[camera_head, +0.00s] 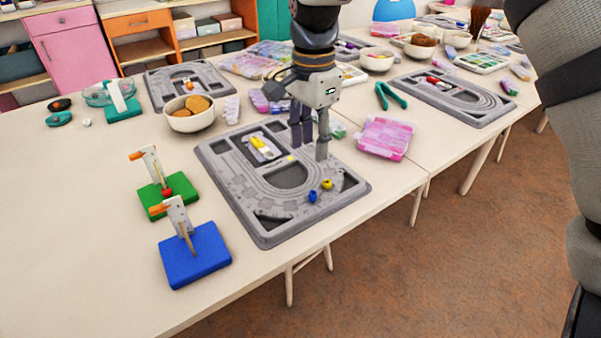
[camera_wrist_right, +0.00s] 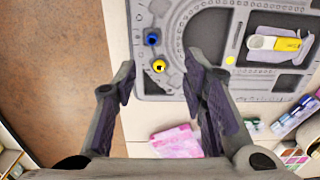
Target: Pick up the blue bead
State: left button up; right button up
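The blue bead (camera_head: 312,196) lies on the near right part of the grey bead board (camera_head: 262,228), just left of a yellow bead (camera_head: 327,184). In the right wrist view the blue bead (camera_wrist_right: 151,39) and the yellow bead (camera_wrist_right: 159,66) show beyond the fingertips. My right gripper (camera_head: 309,150) hangs over the far right part of the board, fingers down. In the wrist view it (camera_wrist_right: 160,85) is open, with nothing between its fingers. My left gripper is not in view.
A green stand (camera_head: 160,199) with a red bead and a blue stand (camera_head: 195,256) are left of the board. A pink box (camera_head: 384,138) lies to its right. A yellow-handled tool (camera_head: 260,146) lies in a board compartment. A bowl (camera_head: 192,121) stands behind.

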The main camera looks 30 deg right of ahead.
aim_at(312, 200)
jog(key=f, duration=0.3)
jog(key=s+f, duration=0.1)
jog(key=f, duration=0.7)
jog(key=shift+s+f, duration=0.2)
jog(key=shift+f, duration=0.05)
jog(key=c, duration=0.8)
